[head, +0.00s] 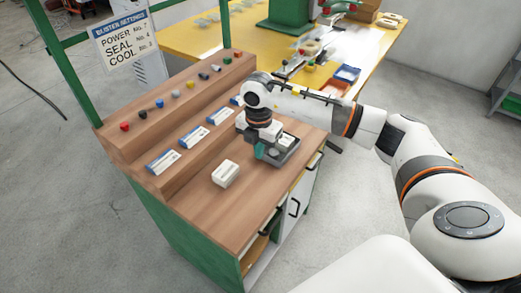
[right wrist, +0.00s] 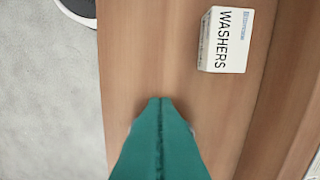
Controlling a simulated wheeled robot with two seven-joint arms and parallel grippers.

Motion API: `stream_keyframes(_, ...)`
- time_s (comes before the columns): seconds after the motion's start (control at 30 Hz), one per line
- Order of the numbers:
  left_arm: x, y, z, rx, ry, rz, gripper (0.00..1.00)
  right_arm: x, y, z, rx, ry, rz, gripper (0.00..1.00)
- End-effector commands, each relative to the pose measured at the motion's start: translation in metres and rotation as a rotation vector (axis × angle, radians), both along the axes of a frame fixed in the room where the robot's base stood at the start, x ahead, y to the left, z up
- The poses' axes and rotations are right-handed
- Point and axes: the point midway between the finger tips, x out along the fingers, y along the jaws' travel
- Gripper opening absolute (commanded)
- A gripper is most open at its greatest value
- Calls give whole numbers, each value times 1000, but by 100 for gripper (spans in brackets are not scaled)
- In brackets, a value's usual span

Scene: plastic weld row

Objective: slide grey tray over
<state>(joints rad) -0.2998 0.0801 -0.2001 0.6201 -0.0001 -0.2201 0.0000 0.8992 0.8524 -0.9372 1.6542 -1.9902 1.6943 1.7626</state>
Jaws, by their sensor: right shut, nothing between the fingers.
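In the right wrist view the shut fingers (right wrist: 160,102) are over bare wood, and the tray does not show. My left gripper is not in view.
Blue-and-white packets (head: 164,161) and coloured knobs (head: 160,103) line the stepped shelf. The bench's front part is clear. A yellow table (head: 190,38) stands behind.

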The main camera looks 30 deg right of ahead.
Motion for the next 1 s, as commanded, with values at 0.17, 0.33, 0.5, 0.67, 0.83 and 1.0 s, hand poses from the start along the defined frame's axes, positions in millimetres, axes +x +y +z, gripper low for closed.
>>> stream_keyframes(0.17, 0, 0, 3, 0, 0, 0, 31, -1, 1, -38, 3, 6, 2, 0)
stream_keyframes(0.33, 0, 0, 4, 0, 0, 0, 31, -1, 1, -75, 4, 4, 3, 0)
stream_keyframes(0.5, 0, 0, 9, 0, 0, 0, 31, 9, -19, -79, 1, 0, -1, 0)
stream_keyframes(0.67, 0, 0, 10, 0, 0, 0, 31, 15, -31, -80, 4, 1, 2, 0)
stream_keyframes(0.83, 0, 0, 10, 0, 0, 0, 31, 17, -35, -80, 5, -1, 4, 0)
stream_keyframes(1.0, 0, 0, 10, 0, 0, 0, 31, 17, -35, -80, 5, -1, 5, 0)
